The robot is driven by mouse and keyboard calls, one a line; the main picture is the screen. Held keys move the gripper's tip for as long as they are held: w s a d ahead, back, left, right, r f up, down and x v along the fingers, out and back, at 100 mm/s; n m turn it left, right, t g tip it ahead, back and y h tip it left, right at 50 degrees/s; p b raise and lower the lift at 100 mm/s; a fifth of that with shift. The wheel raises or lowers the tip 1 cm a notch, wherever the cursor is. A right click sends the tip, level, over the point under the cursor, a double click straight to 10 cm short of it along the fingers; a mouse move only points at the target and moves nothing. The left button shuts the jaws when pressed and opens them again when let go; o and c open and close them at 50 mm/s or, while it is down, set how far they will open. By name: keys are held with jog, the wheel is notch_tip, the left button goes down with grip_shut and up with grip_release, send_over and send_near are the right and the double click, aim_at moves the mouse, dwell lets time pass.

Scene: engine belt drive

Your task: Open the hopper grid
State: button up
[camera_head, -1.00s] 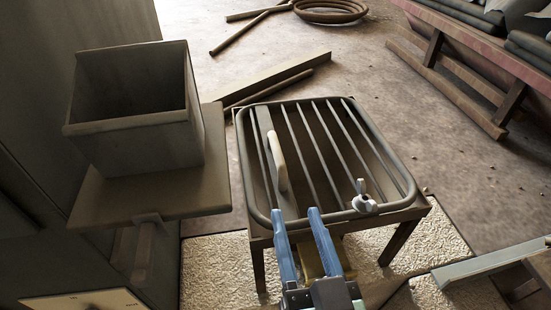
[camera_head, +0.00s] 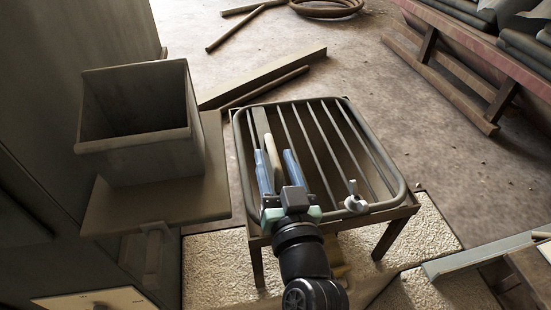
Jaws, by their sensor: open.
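The hopper grid (camera_head: 322,146), a dark rounded frame with several bars, lies flat and closed on the top of a low metal stand. A pale upright handle (camera_head: 273,165) stands on its left part. A light grey wing-shaped knob (camera_head: 355,197) sits at the front right edge of the frame. My gripper (camera_head: 277,160) is open above the left front of the grid. Its two blue fingers lie on either side of the handle in the picture; I cannot tell whether they touch it. The handle's lower part is partly hidden by the gripper.
A square open box (camera_head: 140,140) stands on a ledge at the left, close to the grid. A wooden beam (camera_head: 265,78) and pipes lie on the floor behind. A bench (camera_head: 470,55) is at the back right. Floor right of the stand is mostly clear.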

grip_shut()
dwell(1.4)
